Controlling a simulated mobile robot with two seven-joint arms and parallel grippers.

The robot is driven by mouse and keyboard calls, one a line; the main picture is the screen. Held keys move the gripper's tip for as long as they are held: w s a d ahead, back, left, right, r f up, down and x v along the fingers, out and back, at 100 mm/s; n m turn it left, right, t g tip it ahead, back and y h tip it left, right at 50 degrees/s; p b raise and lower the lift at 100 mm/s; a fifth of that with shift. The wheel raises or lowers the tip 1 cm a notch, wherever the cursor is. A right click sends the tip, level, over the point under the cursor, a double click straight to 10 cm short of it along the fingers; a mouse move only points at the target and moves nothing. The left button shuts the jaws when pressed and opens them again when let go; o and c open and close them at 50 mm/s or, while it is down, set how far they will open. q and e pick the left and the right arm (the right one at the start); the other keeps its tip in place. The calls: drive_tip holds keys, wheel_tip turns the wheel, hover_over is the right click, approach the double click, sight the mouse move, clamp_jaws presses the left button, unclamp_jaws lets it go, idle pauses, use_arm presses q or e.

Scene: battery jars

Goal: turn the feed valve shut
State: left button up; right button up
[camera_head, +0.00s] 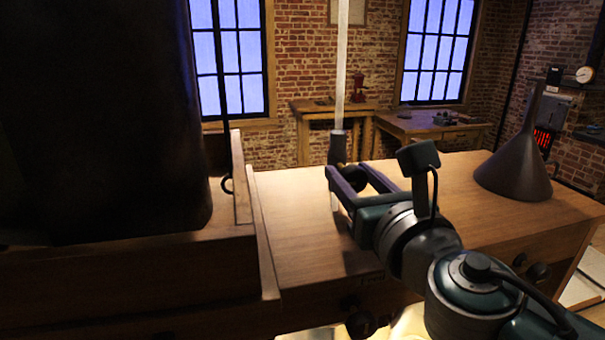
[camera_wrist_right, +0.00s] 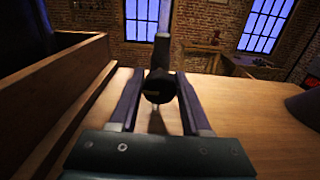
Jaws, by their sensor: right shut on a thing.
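The feed valve shows as a dark fitting (camera_head: 338,147) at the lower end of a pale upright tube (camera_head: 342,65), above the wooden bench top. Its dark round knob (camera_wrist_right: 158,86) sits between the fingers of my right gripper (camera_head: 350,178), which is shut on it. In the wrist view one finger (camera_wrist_right: 127,100) is on each side of the knob. The fingers partly hide the knob in the head view. How far the valve is turned cannot be told. My left gripper is not in view.
A dark funnel (camera_head: 515,165) stands mouth down on the bench's right side. The bench top (camera_head: 290,220) between them is mostly clear. Side tables stand by the brick wall.

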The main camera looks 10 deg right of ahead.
clamp_jaws()
drive_tip(key=shift+m, duration=0.3)
drive_tip(key=m+b, duration=0.1)
drive_tip(key=m, duration=0.1)
drive_tip(key=shift+f+m+b, duration=0.1)
drive_tip(key=shift+m+b, duration=0.2)
drive_tip(key=shift+m, duration=0.1)
drive_tip(key=m+b, duration=0.1)
drive_tip(key=m, duration=0.4)
drive_tip(key=shift+d+m+b, duration=0.1)
drive_tip(key=shift+m+b, duration=0.2)
drive_tip(key=shift+b, duration=0.05)
drive_tip(key=m+b, duration=0.1)
drive_tip(key=m, duration=0.3)
drive_tip(key=shift+d+f+m+b, duration=0.1)
drive_tip(key=shift+m+b, duration=0.35)
drive_tip(key=shift+m, duration=2.05)
